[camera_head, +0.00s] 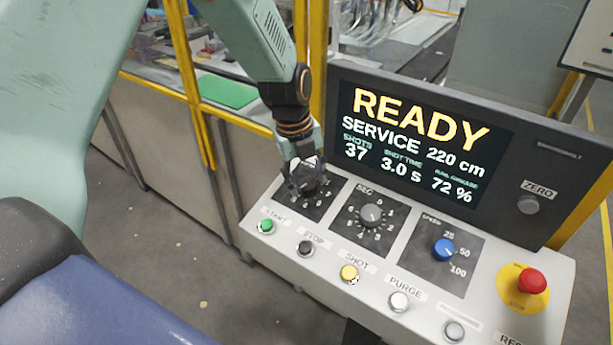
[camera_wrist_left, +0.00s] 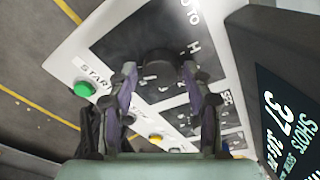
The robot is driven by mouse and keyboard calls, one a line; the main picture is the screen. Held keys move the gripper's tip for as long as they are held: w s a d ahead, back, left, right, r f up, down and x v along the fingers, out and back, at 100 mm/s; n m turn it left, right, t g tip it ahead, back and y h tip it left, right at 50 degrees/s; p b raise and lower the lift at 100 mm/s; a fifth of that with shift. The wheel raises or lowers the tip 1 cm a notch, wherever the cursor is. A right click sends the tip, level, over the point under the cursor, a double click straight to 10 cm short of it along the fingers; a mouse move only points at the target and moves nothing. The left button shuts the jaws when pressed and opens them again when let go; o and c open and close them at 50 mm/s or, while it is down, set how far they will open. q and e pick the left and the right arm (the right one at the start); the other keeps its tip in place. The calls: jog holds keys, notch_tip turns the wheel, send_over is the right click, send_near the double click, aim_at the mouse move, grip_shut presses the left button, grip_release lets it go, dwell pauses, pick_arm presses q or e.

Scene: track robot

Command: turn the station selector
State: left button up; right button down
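The leftmost dial on the control panel has a dark round knob, mostly hidden by my left gripper (camera_head: 305,186) in the head view. In the left wrist view this dark knob (camera_wrist_left: 159,66) sits between the two fingertips of my left gripper (camera_wrist_left: 160,74), on a black plate with the letters "H" and part of "UTO". The fingers stand apart on both sides of the knob, and narrow gaps seem to show. The plate's title is hidden in the head view, so I cannot read which selector it names. My right gripper is not in view.
To the right are a grey numbered dial (camera_head: 370,215) and a blue knob (camera_head: 443,249). Several buttons line the front, including green (camera_head: 267,226) and yellow (camera_head: 349,273). A red mushroom button (camera_head: 531,281) is at the right. The screen (camera_head: 420,145) reads "READY, SERVICE" behind the dials.

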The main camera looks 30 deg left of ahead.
pick_arm(q)
jog(key=shift+f, duration=0.1)
jog(key=c, duration=0.9)
jog(key=shift+o, duration=0.2)
